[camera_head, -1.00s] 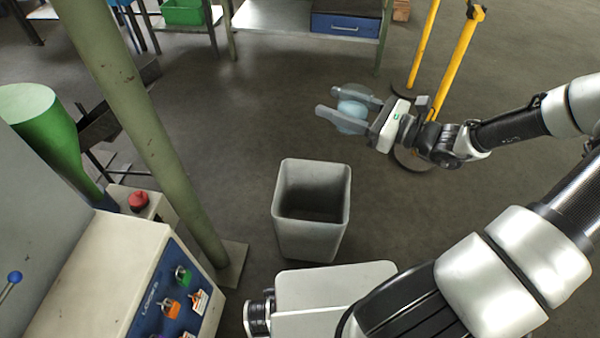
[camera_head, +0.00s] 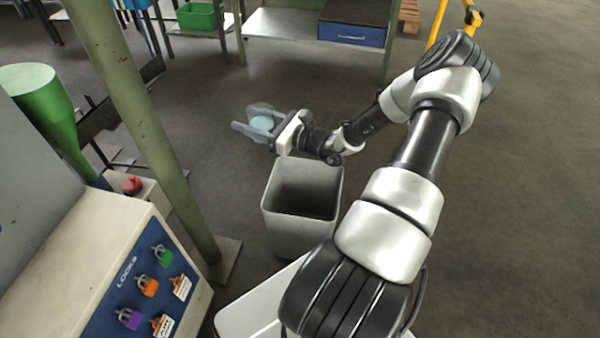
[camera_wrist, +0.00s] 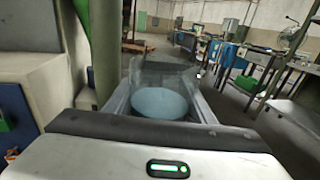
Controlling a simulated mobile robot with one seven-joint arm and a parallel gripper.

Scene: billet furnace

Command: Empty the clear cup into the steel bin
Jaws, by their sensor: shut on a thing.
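My gripper (camera_head: 262,128) is shut on the clear cup (camera_head: 262,109), which shows between its fingers at the upper left of the steel bin. In the wrist view the clear cup (camera_wrist: 165,75) stands between the fingers, with a pale blue round surface (camera_wrist: 160,103) inside it. I cannot tell whether that is the contents or the base. The steel bin (camera_head: 298,232) is a grey, square, open-topped bin standing upright on the floor. My wrist is close to the bin's far rim in the picture, and the cup is beyond that rim.
A green post (camera_head: 140,110) stands left of the cup and bin. A control panel with padlocks (camera_head: 135,280) is at the lower left, near a green funnel-shaped part (camera_head: 45,105). A workbench with a blue drawer (camera_head: 352,32) is behind. The floor right of the bin is clear.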

